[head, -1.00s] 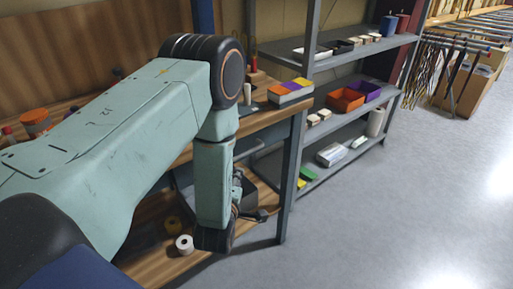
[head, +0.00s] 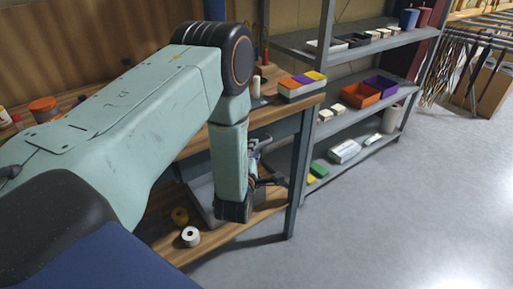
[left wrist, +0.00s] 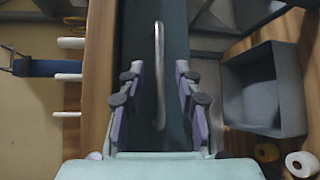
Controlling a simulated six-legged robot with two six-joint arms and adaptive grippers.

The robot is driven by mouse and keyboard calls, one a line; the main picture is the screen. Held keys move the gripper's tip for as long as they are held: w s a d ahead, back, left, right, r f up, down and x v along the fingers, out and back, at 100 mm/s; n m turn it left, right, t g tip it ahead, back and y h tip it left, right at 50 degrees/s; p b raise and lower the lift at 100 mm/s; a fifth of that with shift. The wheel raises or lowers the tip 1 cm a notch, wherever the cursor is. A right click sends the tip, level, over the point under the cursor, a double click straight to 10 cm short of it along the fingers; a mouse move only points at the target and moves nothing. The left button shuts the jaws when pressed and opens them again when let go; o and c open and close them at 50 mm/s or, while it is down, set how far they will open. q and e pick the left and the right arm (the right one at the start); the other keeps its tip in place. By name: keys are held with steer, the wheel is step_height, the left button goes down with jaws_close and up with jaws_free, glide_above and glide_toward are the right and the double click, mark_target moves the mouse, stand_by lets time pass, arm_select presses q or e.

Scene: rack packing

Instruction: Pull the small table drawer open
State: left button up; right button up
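The small drawer's dark blue-grey front (left wrist: 176,40) runs down the middle of the left wrist view. Its metal bar handle (left wrist: 159,75) stands out from it. My left gripper (left wrist: 160,88) is open, with one purple-padded finger on each side of the handle. The handle lies between the fingers with gaps on both sides; the depth of the fingers past it is unclear. In the head view my left gripper (head: 264,165) is partly visible below the tabletop, and my arm hides the drawer front. My right gripper is not in view.
The wooden tabletop edge (left wrist: 97,70) runs close beside the fingers. A grey bin (left wrist: 262,90) and a white roll (head: 190,236) are on the lower shelf, with a yellow roll (head: 180,215). A table leg (head: 300,180) stands right of the gripper. Open floor (head: 380,230) lies in front.

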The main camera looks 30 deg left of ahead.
arm_select(q)
steer(key=x, duration=0.2)
steer(key=shift+w+a, duration=0.2)
steer(key=shift+a, duration=0.25)
steer(key=shift+w+d, duration=0.2)
steer(key=shift+w, duration=0.1)
steer(key=shift+s+a, duration=0.15)
steer(key=shift+a, duration=0.05)
steer(key=c, duration=0.3)
steer(key=shift+d, duration=0.15)
jaws_close()
